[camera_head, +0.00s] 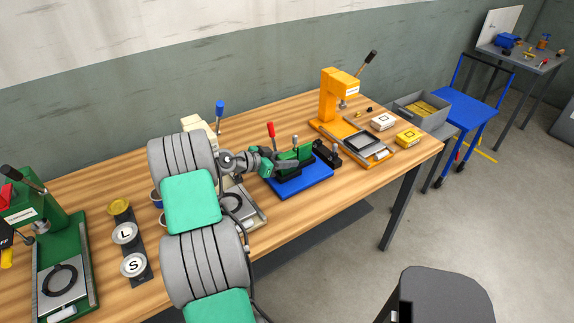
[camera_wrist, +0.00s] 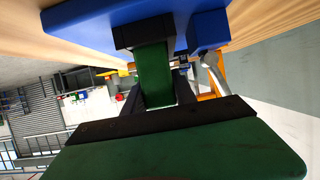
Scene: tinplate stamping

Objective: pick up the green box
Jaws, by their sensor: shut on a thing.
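The green box (camera_head: 304,153) is at the blue base plate (camera_head: 312,185) on the workbench, partly hidden by my gripper (camera_head: 289,164). My gripper reaches in from the left and is shut on it. In the wrist view, a narrow dark green face (camera_wrist: 153,78) shows between dark finger-like bars, with a black piece at its far end close to the blue plate (camera_wrist: 110,22). A large dark green surface with a black edge covers the bottom of that view; I cannot tell what it belongs to. Whether the box touches the plate is also unclear.
A red-handled lever (camera_head: 271,130) stands behind the blue plate, and a black fixture (camera_head: 326,154) stands to its right. A green press (camera_head: 62,255) stands at the left.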

